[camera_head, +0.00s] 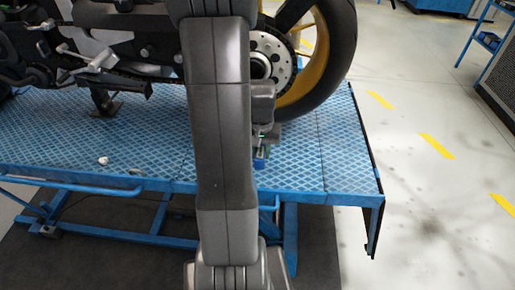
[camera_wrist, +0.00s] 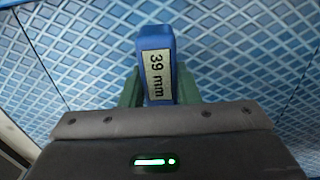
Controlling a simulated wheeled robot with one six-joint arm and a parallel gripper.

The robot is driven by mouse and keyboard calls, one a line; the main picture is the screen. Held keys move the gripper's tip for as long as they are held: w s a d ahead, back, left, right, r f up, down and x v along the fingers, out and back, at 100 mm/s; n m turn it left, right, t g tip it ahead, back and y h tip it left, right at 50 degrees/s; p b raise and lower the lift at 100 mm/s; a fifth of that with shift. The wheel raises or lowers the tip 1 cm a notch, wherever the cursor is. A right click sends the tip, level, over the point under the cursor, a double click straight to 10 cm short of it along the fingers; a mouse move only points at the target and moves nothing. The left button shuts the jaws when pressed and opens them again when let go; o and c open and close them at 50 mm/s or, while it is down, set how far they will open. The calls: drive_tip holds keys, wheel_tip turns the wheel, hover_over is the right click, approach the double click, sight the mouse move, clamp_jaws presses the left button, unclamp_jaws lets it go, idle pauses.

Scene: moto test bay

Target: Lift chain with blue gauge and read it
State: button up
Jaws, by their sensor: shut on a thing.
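The blue gauge (camera_wrist: 156,42) is a small block with a white label reading "39 mm" in the wrist view. My gripper (camera_wrist: 159,90) is shut on it, with a green finger on each side. In the head view the blue gauge (camera_head: 261,153) shows below my gripper (camera_head: 262,140), over the blue lift platform and beside the rear wheel. I cannot tell whether it touches the platform. The chain (camera_head: 140,76) runs along the motorcycle's side towards the rear sprocket (camera_head: 272,62). My arm hides part of the chain. In the wrist view no chain is visible.
The motorcycle's rear tyre (camera_head: 335,55) stands just behind my gripper. The blue lift platform (camera_head: 300,160) has a tread-plate top and ends on the right. A small light object (camera_head: 102,160) lies on it. Open floor with yellow dashes (camera_head: 437,146) is at the right.

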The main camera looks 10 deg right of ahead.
sight(260, 172)
drive_tip(key=shift+a+f+b, duration=0.1)
drive_tip(key=shift+f+b, duration=2)
drive_tip(key=shift+f, duration=0.75)
drive_tip(key=shift+f+b, duration=0.4)
drive_tip(key=shift+f, duration=0.15)
drive_tip(key=o, duration=1.2)
drive_tip(key=shift+c, duration=0.2)
drive_tip(key=shift+r, duration=0.1)
wheel_tip(260, 172, up, 14)
drive_tip(key=shift+s+f+p, duration=0.1)
drive_tip(key=shift+p, duration=0.85)
drive_tip(key=shift+f, duration=0.1)
